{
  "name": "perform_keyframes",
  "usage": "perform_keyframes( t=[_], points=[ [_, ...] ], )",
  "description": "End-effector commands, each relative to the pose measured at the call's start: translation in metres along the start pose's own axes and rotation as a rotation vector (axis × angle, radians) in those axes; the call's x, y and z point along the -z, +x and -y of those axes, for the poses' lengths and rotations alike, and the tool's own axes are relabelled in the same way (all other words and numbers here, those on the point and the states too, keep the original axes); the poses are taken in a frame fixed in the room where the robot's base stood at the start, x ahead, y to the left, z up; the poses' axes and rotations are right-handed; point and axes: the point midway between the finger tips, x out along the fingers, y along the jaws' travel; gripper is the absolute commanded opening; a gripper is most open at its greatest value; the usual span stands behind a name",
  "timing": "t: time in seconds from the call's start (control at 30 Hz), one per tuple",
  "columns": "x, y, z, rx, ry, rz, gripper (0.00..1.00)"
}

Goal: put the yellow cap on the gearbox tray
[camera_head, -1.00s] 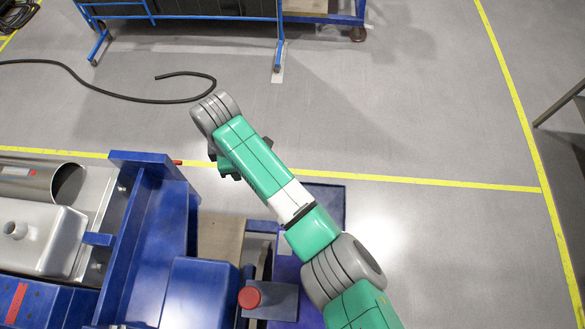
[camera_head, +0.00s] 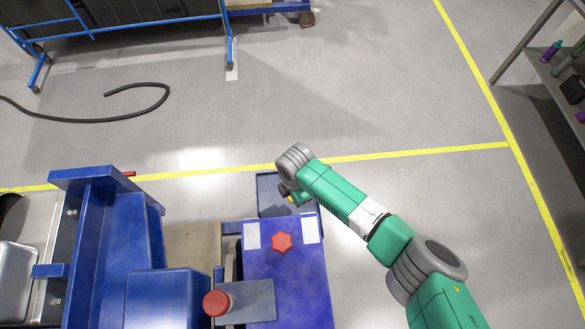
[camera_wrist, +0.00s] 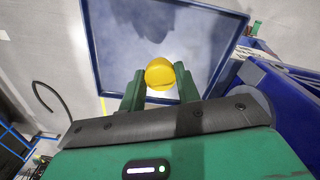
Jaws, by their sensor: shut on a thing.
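My gripper (camera_wrist: 160,85) is shut on the yellow cap (camera_wrist: 160,71), which sits between its two green fingers in the wrist view. In the head view the gripper (camera_head: 290,193) is small, with a speck of yellow at its tip. A blue-rimmed tray (camera_wrist: 92,60) with a pale grey-blue floor lies beneath the cap in the wrist view. The cap appears above the tray's near part; its height cannot be told. The tray (camera_head: 264,198) also shows in the head view, partly hidden by my gripper. No label marks it as the gearbox tray.
A blue-purple table (camera_head: 290,285) with a red star-shaped knob (camera_head: 282,242) stands in front of the tray. A round red button (camera_head: 216,303) and a tall blue fixture (camera_head: 110,240) are left of it. A shelf (camera_head: 555,75) stands far right.

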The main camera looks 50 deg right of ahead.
Motion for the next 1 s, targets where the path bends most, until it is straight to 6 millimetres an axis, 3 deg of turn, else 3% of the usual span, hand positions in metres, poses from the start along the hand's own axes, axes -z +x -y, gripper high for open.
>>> perform_keyframes(
  t=[0.2, 0.4, 0.87, 0.9, 1.0],
  points=[
    [0.0, 0.014, 0.0, 0.0, 0.0, 0.001, 0.11],
    [0.0, 0.049, 0.0, 0.001, -0.001, 0.003, 0.11],
    [0.0, 0.057, 0.0, -0.001, 0.0, 0.001, 0.11],
    [-0.001, 0.056, 0.0, -0.001, 0.0, 0.001, 0.4],
    [-0.001, 0.055, 0.0, -0.001, 0.0, 0.001, 0.54]
  ],
)
